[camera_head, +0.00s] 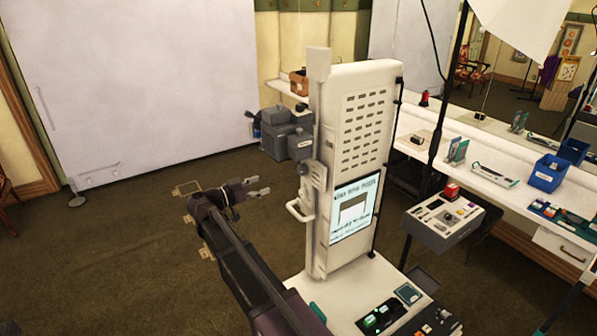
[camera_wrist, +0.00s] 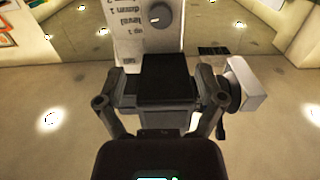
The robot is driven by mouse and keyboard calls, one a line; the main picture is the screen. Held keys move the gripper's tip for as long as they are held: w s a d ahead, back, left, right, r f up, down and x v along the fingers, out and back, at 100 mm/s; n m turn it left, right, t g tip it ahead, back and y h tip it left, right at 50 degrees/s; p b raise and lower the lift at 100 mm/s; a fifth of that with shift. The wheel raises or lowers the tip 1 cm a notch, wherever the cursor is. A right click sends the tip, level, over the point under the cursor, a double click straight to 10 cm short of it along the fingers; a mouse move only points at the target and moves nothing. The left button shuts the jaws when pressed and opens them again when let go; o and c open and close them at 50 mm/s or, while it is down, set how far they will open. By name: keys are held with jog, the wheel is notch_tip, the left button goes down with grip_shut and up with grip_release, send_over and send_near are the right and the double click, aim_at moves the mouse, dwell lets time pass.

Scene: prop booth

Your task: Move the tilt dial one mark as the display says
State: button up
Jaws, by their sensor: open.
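My gripper (camera_head: 258,187) is open and empty in the head view, left of a tall white column (camera_head: 352,130). It is apart from the grey camera unit (camera_head: 287,132) on the column's left side. In the wrist view my gripper (camera_wrist: 160,82) has its two fingers spread around a dark block. Beyond them a round grey dial (camera_wrist: 159,15) sits on a white plate (camera_wrist: 130,45) with upside-down print. I cannot tell from the blur which mark the dial points to. The display (camera_head: 353,210) is lit on the column's front; its small text is not legible.
A white counter (camera_head: 510,165) with a blue bin (camera_head: 548,173) and small tools runs along the right. A small stand (camera_head: 443,220) with parts is right of the column. More controls (camera_head: 385,318) sit at its base. The floor left of my gripper is clear.

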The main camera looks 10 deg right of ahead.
aim_at(300, 171)
jog(key=x, duration=1.3)
jog(key=shift+w+d, duration=0.2)
jog(key=shift+d, duration=0.15)
jog(key=c, duration=1.2)
